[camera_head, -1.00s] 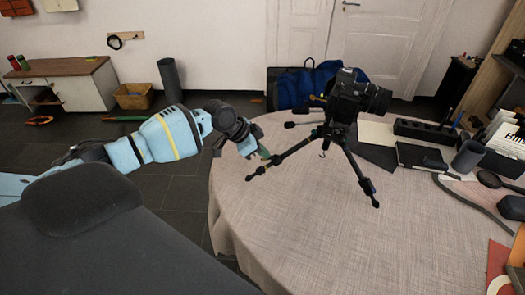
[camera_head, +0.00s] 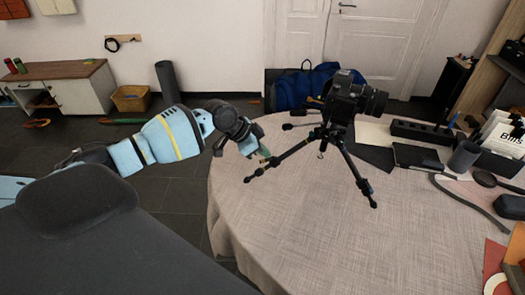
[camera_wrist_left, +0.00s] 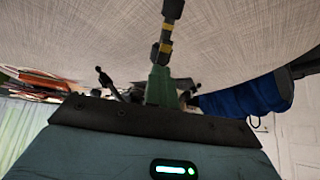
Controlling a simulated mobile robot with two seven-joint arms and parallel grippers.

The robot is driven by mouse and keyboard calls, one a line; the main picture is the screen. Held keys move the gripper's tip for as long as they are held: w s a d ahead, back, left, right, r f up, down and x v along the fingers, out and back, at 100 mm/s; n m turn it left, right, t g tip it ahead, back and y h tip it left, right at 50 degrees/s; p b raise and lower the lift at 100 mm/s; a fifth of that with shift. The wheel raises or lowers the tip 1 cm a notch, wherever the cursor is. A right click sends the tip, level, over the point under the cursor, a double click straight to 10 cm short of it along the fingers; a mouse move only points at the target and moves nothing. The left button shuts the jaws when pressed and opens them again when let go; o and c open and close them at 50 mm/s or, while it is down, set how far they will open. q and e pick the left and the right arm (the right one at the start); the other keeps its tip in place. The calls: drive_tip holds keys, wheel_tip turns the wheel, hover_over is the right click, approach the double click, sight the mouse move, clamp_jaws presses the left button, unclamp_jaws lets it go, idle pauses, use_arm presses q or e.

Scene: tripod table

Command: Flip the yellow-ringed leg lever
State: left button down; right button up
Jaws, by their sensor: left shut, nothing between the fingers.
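A black tripod (camera_head: 329,133) stands on the round cloth-covered table (camera_head: 300,220) with a black camera (camera_head: 346,98) on top. Its left leg (camera_head: 284,158) slants down toward my left gripper. In the left wrist view, a dark leg (camera_wrist_left: 165,30) with yellow bands runs down to the fingertips; I cannot make out the lever's position. My left gripper (camera_head: 264,153) is shut and empty, its green fingertips (camera_wrist_left: 160,84) close beside this leg. Whether they touch it is unclear. The right gripper is not in view.
A black power strip (camera_head: 421,131), a dark cup (camera_head: 464,155) and other desk items lie right of the tripod. A blue bag (camera_head: 302,88) is behind the table. The table's front middle is clear.

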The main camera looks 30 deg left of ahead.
use_arm(q)
drive_tip(key=shift+w+d+r, duration=0.2)
drive_tip(key=shift+w+r, duration=0.05)
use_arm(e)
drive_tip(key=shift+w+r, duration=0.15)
use_arm(q)
drive_tip(key=c, duration=2.2)
unclamp_jaws()
drive_tip(key=c, duration=1.9)
unclamp_jaws()
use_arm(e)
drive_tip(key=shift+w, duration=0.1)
